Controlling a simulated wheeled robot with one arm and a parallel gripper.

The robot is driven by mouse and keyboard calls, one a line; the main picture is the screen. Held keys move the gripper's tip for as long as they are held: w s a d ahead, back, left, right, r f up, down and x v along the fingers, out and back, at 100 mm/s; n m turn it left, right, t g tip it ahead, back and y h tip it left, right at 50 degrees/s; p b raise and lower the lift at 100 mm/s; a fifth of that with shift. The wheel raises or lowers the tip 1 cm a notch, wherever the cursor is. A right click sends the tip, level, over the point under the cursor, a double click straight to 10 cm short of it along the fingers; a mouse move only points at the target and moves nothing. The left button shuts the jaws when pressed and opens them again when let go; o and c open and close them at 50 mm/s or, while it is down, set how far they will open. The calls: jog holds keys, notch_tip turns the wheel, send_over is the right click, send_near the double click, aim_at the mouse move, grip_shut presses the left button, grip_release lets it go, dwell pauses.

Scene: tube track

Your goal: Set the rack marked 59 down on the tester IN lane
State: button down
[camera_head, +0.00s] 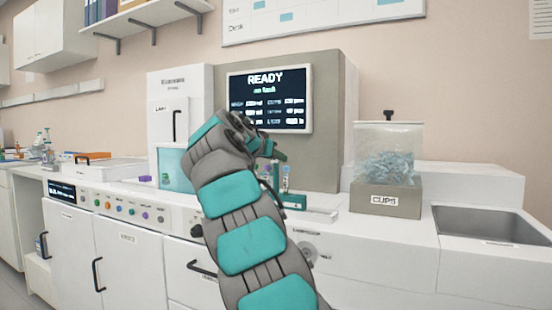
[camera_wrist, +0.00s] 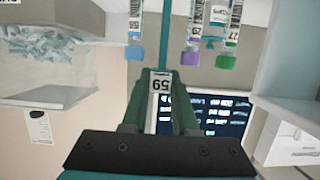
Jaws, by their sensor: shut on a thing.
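My gripper (camera_wrist: 161,82) is shut on the rack marked 59 (camera_wrist: 159,86), whose white label shows between the green fingers in the wrist view. In the head view, my gripper (camera_head: 268,158) is in front of the tester (camera_head: 335,150), and my arm hides much of the rack. A light strip with a green part (camera_head: 308,214) lies on the counter to the right; I cannot tell if it is the IN lane or if the rack touches it.
The tester screen (camera_head: 268,98) reads READY. A clear bin of cups (camera_head: 388,165) stands to the right, with a sink (camera_head: 490,222) beyond it. A row of coloured buttons (camera_head: 122,211) runs along the counter front at left. A white tray (camera_head: 104,170) lies at far left.

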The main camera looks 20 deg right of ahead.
jog(key=shift+f+b, duration=0.35)
dwell(0.3)
jog(key=c, duration=0.6)
grip_release()
jog(key=v, duration=0.7)
jog(key=shift+s+a+b, duration=0.25)
jog(key=shift+a+b, duration=0.05)
jog(key=shift+b, duration=0.15)
dwell(0.5)
